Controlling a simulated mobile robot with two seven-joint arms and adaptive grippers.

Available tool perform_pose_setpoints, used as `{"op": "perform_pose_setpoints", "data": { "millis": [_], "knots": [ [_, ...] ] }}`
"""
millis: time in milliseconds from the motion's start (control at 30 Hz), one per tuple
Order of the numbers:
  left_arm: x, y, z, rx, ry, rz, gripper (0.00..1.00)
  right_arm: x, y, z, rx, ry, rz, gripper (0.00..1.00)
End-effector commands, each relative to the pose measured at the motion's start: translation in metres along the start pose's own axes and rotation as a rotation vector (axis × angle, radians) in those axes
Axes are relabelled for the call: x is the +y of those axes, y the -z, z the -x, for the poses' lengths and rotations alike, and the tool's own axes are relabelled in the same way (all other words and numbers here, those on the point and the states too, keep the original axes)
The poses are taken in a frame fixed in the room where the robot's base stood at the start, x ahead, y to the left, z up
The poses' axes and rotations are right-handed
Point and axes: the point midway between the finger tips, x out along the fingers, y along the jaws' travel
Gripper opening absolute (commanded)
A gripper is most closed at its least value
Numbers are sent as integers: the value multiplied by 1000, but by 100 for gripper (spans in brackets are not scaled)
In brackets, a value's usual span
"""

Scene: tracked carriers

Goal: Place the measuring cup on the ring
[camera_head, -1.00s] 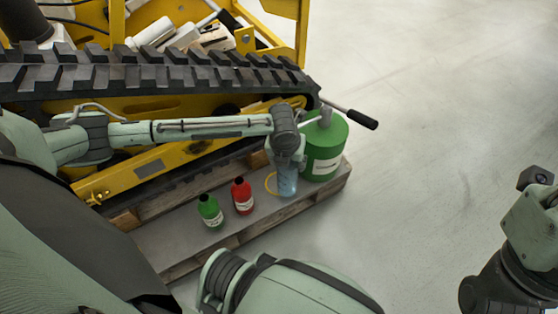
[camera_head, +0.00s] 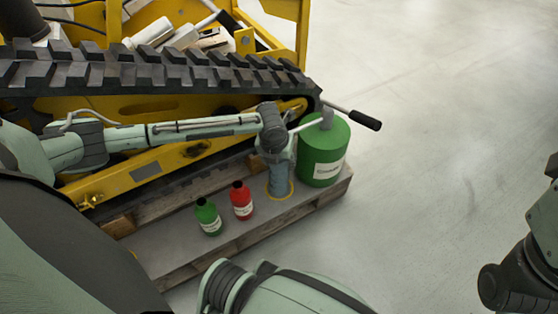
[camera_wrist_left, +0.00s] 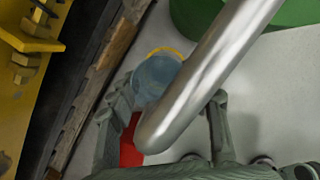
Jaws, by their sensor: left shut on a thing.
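The measuring cup (camera_head: 279,181) is a translucent blue cylinder, upright near the right end of the grey-topped pallet. The thin yellow ring (camera_head: 291,190) on the pallet top shows around the cup's lower end; whether the base touches the surface is hard to tell. My left gripper (camera_head: 277,158) is shut on the cup from above. In the left wrist view, the cup (camera_wrist_left: 157,77) is between the fingers, with an arc of the ring (camera_wrist_left: 165,51) beyond it. A metal spout covers part of this view. My right gripper is out of view.
A big green canister (camera_head: 322,158) with a spout and lever stands close right of the cup. A red bottle (camera_head: 242,200) and a green bottle (camera_head: 208,217) stand to the left on the pallet (camera_head: 165,240). A yellow tracked machine (camera_head: 150,105) rises behind.

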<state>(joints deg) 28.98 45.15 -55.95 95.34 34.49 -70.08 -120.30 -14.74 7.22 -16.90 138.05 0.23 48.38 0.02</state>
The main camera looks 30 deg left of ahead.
Motion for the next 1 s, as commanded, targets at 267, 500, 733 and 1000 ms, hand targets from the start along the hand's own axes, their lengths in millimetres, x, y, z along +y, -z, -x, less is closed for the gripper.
{"op": "perform_pose_setpoints", "data": {
  "millis": [267, 500, 733, 1000],
  "knots": [
    [0, 1, -2, 1, 0, 0, 69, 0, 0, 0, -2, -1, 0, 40],
    [0, 1, -1, 1, 0, 0, 69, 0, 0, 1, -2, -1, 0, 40],
    [0, -2, 27, -1, 1, -1, 69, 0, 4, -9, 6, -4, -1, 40],
    [0, -2, 86, 0, 1, -1, 69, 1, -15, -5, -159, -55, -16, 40]
  ]
}}
